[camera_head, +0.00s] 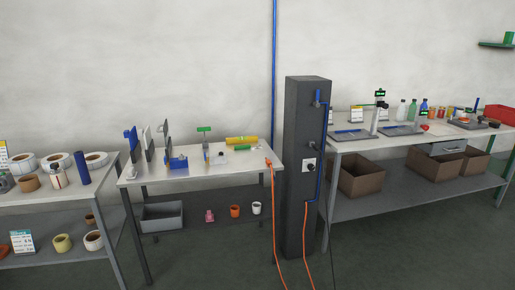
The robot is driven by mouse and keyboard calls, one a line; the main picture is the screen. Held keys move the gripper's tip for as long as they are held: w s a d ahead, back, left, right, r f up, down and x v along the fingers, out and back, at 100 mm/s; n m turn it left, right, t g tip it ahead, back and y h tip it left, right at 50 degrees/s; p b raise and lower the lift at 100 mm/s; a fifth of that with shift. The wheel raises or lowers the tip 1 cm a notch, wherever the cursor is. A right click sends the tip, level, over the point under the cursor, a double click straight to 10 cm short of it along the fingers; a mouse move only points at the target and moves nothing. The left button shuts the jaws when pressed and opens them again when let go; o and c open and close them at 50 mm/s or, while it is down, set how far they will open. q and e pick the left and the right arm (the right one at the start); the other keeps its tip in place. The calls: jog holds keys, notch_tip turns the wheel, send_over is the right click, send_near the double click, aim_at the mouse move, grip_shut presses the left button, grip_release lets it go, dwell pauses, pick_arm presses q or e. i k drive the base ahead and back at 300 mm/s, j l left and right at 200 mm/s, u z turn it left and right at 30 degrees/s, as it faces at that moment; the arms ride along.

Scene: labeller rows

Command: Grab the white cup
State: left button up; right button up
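A small white cup (256,208) stands on the lower shelf of the middle table, at its right end. It looks upright and has a dark opening. An orange cup (235,211) stands just left of it, and a small pink object (210,216) is further left. The shelf lies under the tabletop, left of the dark pillar. Neither of my grippers is in view.
The dark pillar (305,165) stands close to the right, with an orange cable (275,210) hanging near the shelf. A grey bin (161,217) sits on the shelf's left. Tables (20,200) flank both sides. The floor (190,268) in front looks clear.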

aim_at(256, 208)
jog(key=i+l+z, duration=0.25)
jog(key=i, duration=0.45)
jog(key=i+j+z, duration=0.1)
jog(key=i+z, duration=0.15)
jog(key=i, duration=0.5)
